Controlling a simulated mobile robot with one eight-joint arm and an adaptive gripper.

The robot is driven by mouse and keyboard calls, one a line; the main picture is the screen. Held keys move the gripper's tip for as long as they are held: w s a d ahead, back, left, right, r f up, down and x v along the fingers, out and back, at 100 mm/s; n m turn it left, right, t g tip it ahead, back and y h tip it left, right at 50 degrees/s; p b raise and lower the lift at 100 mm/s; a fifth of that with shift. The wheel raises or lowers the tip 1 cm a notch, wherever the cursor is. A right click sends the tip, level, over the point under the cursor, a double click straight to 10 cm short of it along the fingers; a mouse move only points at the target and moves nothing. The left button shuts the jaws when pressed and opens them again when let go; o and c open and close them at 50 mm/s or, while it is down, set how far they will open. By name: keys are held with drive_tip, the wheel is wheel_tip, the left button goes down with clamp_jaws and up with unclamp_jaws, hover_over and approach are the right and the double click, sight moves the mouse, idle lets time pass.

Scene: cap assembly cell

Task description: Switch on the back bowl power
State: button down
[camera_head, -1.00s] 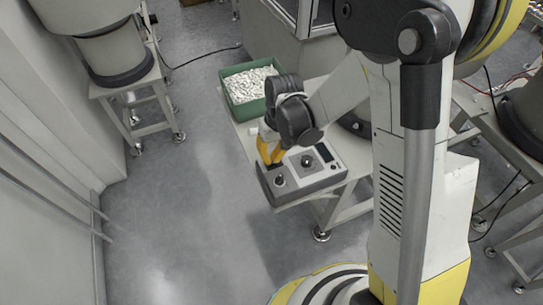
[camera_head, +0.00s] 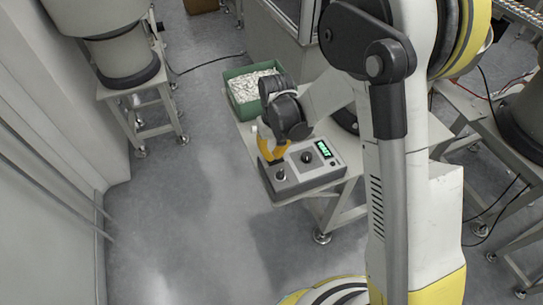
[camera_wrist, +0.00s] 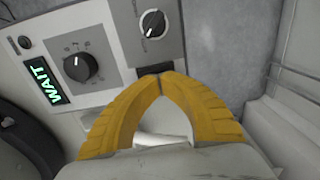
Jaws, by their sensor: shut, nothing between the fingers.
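A grey control box (camera_head: 302,172) sits on the near end of a light table. In the wrist view its panel (camera_wrist: 107,50) has a large black knob (camera_wrist: 80,67), a smaller black knob (camera_wrist: 152,23) and a display (camera_wrist: 46,81) lit green with the word WAIT. A black switch (camera_wrist: 155,69) sits at the panel's edge, partly hidden by my fingertips. My gripper (camera_wrist: 160,77) has its yellow fingers shut tip to tip, empty, right at this switch. I cannot tell whether they touch it. In the head view my gripper (camera_head: 275,158) is at the box's left end.
A green bin (camera_head: 240,105) of white parts stands behind the box on the table. A large bowl feeder (camera_head: 125,55) on a stand is at the upper left. A second stand (camera_head: 450,145) with cables is at the right. The grey floor (camera_head: 190,225) at the left is clear.

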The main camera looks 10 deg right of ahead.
drive_tip(key=shift+w+d, duration=0.2)
drive_tip(key=shift+d, duration=0.3)
drive_tip(key=shift+r, duration=0.1)
wheel_tip(320, 180, up, 14)
drive_tip(key=d+p, duration=0.1)
drive_tip(key=p, duration=0.5)
drive_tip(key=shift+w+d+p, duration=0.2)
drive_tip(key=shift+d+p, duration=0.1)
